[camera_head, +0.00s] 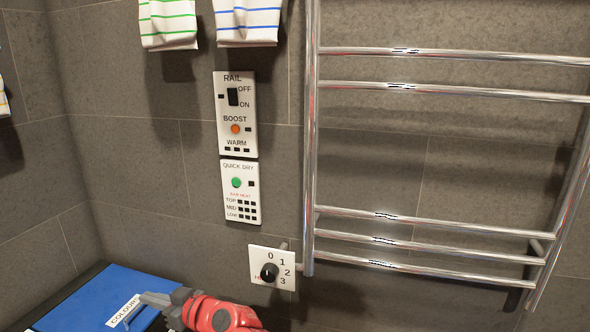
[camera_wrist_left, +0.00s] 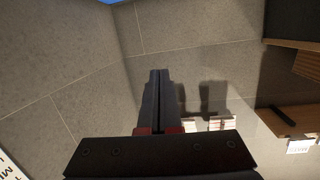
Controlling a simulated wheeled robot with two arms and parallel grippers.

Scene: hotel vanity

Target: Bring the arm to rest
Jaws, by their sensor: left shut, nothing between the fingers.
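My left gripper (camera_head: 150,299) comes in at the bottom of the head view, its red and grey wrist low and its fingers over the blue COLOURS lid or box (camera_head: 98,296). I cannot tell whether it touches that surface. In the left wrist view the two dark fingers (camera_wrist_left: 158,100) lie side by side, shut and empty, in front of tiled surfaces. My right gripper is not in view.
A chrome towel rail (camera_head: 440,90) fills the right of the wall. Beside it are the RAIL panel (camera_head: 236,112), the QUICK DRY panel (camera_head: 241,192) and a numbered dial (camera_head: 269,271). Striped towels (camera_head: 167,22) hang above.

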